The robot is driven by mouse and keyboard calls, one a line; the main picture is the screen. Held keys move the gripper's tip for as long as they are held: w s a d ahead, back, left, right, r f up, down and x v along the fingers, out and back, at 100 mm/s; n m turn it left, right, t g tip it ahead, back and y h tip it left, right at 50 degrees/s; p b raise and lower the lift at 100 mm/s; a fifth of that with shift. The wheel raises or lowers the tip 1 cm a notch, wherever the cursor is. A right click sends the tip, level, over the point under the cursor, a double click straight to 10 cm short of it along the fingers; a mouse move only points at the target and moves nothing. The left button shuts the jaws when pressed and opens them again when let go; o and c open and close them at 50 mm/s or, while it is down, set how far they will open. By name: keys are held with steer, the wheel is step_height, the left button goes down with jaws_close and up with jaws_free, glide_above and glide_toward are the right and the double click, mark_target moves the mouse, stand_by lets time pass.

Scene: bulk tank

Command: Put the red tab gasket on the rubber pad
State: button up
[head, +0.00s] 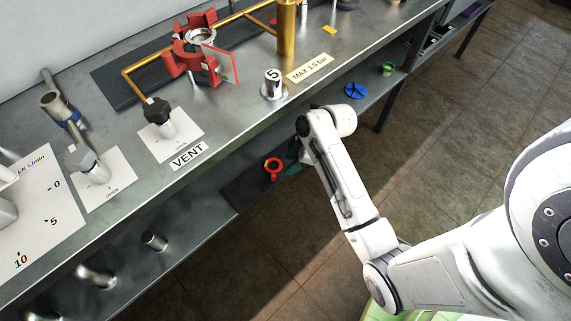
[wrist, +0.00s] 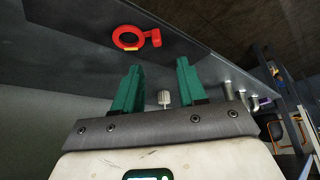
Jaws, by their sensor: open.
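The red tab gasket (head: 272,168) is a red ring with a short tab, low at the bench's front on the lower-shelf level. In the wrist view the gasket (wrist: 128,38) lies ahead of the fingertips, its tab to the right, with a small yellow mark on its near rim. A dark, flat, pad-like area (head: 243,194) shows around it; I cannot tell whether this is the rubber pad or whether the gasket rests on it. My gripper (wrist: 159,68) is open and empty, its green fingers apart and short of the gasket. In the head view my forearm partly hides the gripper.
The lower shelf holds a blue handwheel (head: 355,91), a green cup-like part (head: 388,69) and metal stubs (head: 154,240). The bench top (head: 225,118) overhangs it, carrying a red clamp (head: 190,57), brass pipe and valve knobs. A long black strip (head: 112,83) lies beneath the pipe. Tiled floor is clear in front.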

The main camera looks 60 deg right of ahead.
steer(key=s+a+r+m+g+h, duration=0.1)
steer(key=s+a+r+m+g, duration=0.1)
steer(key=s+a, duration=0.4)
steer(key=s+a+r+m+g+h, duration=0.1)
steer(key=s+a+r+m, duration=0.1)
steer(key=s+a+m, duration=0.2)
steer(key=s+a, duration=0.2)
steer(key=s, duration=0.1)
steer(key=shift+a+r+g+h, duration=0.3)
steer(key=shift+r+g+h, duration=0.05)
steer(key=shift+g+h, duration=0.05)
steer(key=shift+d, duration=0.1)
